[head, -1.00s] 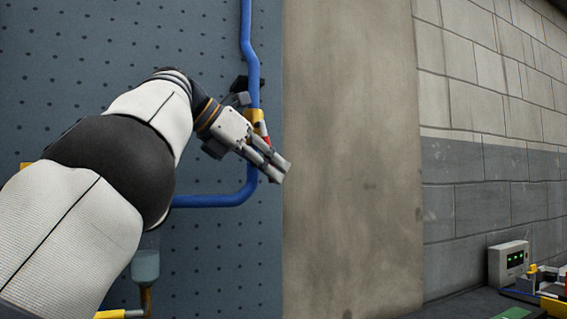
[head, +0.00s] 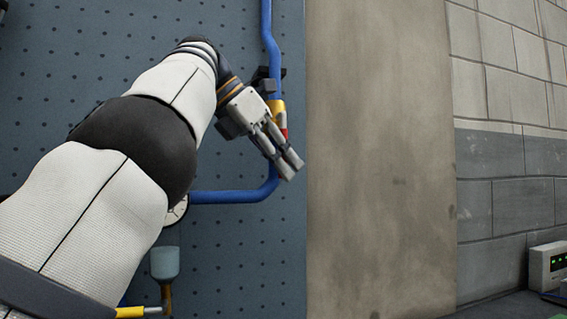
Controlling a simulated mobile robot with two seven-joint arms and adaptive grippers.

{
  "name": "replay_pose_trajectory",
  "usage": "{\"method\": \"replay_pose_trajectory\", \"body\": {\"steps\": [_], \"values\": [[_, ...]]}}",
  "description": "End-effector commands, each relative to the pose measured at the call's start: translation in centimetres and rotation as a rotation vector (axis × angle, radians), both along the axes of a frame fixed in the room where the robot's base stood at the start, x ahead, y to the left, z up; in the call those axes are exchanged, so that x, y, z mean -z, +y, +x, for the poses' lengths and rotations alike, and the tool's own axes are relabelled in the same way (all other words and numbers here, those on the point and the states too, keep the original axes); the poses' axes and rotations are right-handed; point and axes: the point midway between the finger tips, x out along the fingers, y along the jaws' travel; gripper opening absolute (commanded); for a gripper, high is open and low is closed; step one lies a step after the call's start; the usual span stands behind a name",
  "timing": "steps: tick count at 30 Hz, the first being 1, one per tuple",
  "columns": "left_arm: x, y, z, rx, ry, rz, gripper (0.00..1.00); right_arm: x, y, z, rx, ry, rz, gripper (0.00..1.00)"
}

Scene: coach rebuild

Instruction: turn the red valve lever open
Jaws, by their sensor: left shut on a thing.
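The red valve lever (head: 283,122) shows only as a small red patch beside my left gripper's fingers; the fingers hide most of it. A yellow valve body (head: 276,106) sits on the vertical run of the blue pipe (head: 269,40). My left gripper (head: 290,163) is at the valve, its fingers pointing down and right, shut on the red lever. The contact between the fingers and the lever is largely hidden. My right gripper is not in view.
The pipe bends left below the valve, along the dark perforated panel (head: 230,250). A round gauge (head: 177,211) and a pale cup (head: 165,262) are partly behind my arm. A grey box with green lights (head: 548,266) stands at lower right. Bare wall (head: 380,150) lies right of the panel.

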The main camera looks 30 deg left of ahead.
Motion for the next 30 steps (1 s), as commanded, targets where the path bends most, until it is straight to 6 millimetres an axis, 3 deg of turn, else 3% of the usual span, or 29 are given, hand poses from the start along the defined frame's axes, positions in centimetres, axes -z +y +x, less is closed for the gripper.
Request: {"method": "replay_pose_trajectory", "body": {"steps": [1,2,4,14,24,30], "values": [[-0.1,0.1,-0.1,-0.001,-0.002,0.003,0.00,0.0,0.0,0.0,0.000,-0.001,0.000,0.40],[-0.1,0.1,-0.1,-0.001,-0.001,0.002,0.20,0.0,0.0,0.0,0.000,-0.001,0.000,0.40],[-0.1,0.1,-0.1,-0.001,-0.001,0.002,0.34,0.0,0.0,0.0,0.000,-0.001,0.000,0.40],[-0.3,0.2,-0.2,0.000,0.000,0.000,0.34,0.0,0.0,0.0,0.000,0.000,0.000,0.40],[-3.6,1.9,-3.1,0.000,-0.003,0.001,0.34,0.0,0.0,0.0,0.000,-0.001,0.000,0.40],[-3.7,2.9,-5.0,-0.004,0.001,-0.001,0.34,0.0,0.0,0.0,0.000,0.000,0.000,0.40]]}}
